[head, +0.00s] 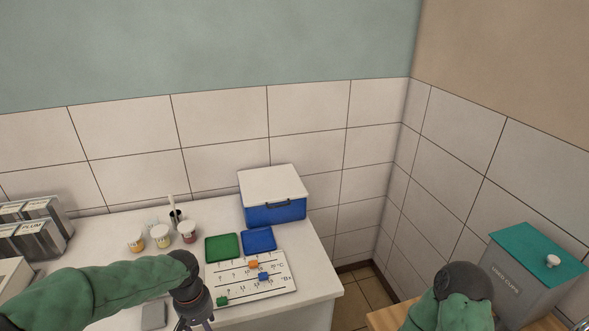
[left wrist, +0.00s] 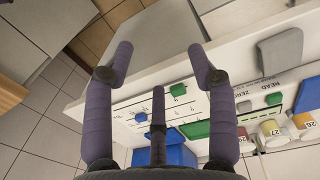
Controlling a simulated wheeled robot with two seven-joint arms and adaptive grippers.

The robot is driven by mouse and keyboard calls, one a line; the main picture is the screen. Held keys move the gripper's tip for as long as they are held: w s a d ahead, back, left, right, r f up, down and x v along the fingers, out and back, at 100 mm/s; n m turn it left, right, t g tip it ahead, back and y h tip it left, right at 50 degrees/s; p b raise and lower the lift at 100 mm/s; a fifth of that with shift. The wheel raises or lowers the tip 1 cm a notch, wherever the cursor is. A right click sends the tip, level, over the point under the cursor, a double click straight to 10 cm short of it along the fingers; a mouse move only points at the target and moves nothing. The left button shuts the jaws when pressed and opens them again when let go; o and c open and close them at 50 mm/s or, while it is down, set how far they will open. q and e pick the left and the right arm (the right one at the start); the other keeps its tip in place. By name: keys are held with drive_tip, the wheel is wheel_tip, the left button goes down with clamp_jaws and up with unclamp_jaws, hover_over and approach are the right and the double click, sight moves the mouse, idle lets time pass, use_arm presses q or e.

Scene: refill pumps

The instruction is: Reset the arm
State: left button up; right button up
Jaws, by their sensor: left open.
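My left arm in its green sleeve comes in from the left in the head view. Its dark gripper (head: 196,312) is over the front edge of the white counter (head: 325,277), in front of the white marked board (head: 272,285). In the left wrist view the fingers of the left gripper (left wrist: 160,62) are spread wide with nothing between them. The board also shows beyond the fingers (left wrist: 130,112). My right arm shows only as a green sleeve and dark joint at the lower right of the head view; its gripper is out of view.
A green tray (head: 222,247), a blue tray (head: 258,239) and a white-lidded blue box (head: 274,212) stand behind the board. Orange (head: 253,265), blue (head: 263,277) and green (head: 222,300) blocks lie on it. A teal-lidded grey bin (head: 520,280) stands right.

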use_arm(q)
drive_tip(key=s+d+f+h, duration=0.1)
drive_tip(key=d+f, duration=0.2)
drive_tip(key=f, duration=0.3)
drive_tip(key=s+d+f+m+h+b, duration=0.1)
drive_tip(key=d+f, duration=0.2)
drive_tip(key=f, duration=0.3)
drive_tip(key=s+d+f+h, duration=0.1)
drive_tip(key=d+f, duration=0.2)
drive_tip(key=f, duration=0.3)
drive_tip(key=s+d+f+b, duration=0.1)
drive_tip(key=s+d+f, duration=0.3)
drive_tip(key=s+f, duration=0.6)
wheel_tip(320, 180, down, 2)
drive_tip(key=shift+f+h, duration=0.1)
drive_tip(key=shift+h, duration=0.3)
use_arm(e)
drive_tip(key=f, duration=0.2)
drive_tip(key=shift+w+f, duration=0.25)
drive_tip(key=shift+f, duration=0.1)
